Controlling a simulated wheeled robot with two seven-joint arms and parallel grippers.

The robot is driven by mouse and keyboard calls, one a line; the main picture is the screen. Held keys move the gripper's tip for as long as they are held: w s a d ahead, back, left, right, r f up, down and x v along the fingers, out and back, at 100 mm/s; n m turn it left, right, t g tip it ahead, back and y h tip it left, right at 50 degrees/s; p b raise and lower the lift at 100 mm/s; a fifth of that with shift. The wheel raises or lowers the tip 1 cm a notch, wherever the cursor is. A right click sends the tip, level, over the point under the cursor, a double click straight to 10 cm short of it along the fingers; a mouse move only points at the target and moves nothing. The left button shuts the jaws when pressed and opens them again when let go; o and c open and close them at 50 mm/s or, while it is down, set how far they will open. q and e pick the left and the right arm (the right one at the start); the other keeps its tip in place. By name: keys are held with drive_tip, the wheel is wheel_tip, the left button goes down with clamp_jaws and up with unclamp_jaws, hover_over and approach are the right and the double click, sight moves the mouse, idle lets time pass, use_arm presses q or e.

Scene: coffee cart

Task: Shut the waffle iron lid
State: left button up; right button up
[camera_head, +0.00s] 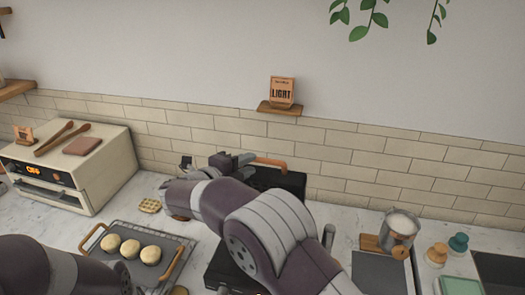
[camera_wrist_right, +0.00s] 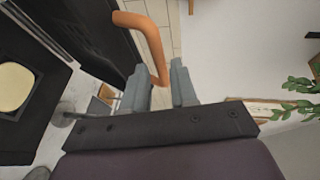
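The waffle iron's dark lid (camera_head: 287,181) stands raised at the back of the counter, with an orange-brown handle (camera_head: 270,162) along its top. The lid also fills the upper left of the right wrist view (camera_wrist_right: 85,30). Its dark base (camera_head: 226,272) is mostly hidden behind my right arm. My right gripper (camera_head: 238,162) is at the left end of the handle. In the wrist view its grey fingers (camera_wrist_right: 161,82) are close together, with the curved handle (camera_wrist_right: 147,32) between them, so they look shut on it. My left arm shows at lower left; its gripper is out of view.
A tray (camera_head: 186,243) with three pale buns (camera_head: 131,249) lies left of the iron. A cream toaster oven (camera_head: 85,165) stands further left. A metal jug (camera_head: 400,228) and small jars (camera_head: 437,253) stand to the right. The tiled wall is close behind the lid.

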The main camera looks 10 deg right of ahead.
sight(257, 162)
drive_tip(key=p+x, duration=0.1)
drive_tip(key=x, duration=0.5)
drive_tip(key=shift+w+d+p, duration=0.2)
drive_tip(key=shift+d+p, duration=0.1)
drive_tip(key=shift+w+d+f, duration=0.1)
drive_tip(key=shift+w+f, duration=0.05)
clamp_jaws()
drive_tip(key=shift+f, duration=0.1)
drive_tip(key=s+a+f+t+h+b, duration=0.1)
drive_tip(key=s+a+f+b, duration=0.1)
drive_tip(key=b, duration=0.7)
drive_tip(key=s+a+f+m+t+h+b, duration=0.1)
drive_tip(key=s+a+f+b, duration=0.1)
drive_tip(key=s+b, duration=0.5)
drive_tip(key=s+a+f+m+t+h+b, duration=0.1)
drive_tip(key=s+f+b, duration=0.3)
drive_tip(key=b, duration=0.7)
drive_tip(key=shift+s+a+f+h, duration=0.35)
drive_tip(key=shift+s+a+h, duration=0.05)
drive_tip(key=shift+s+h, duration=0.1)
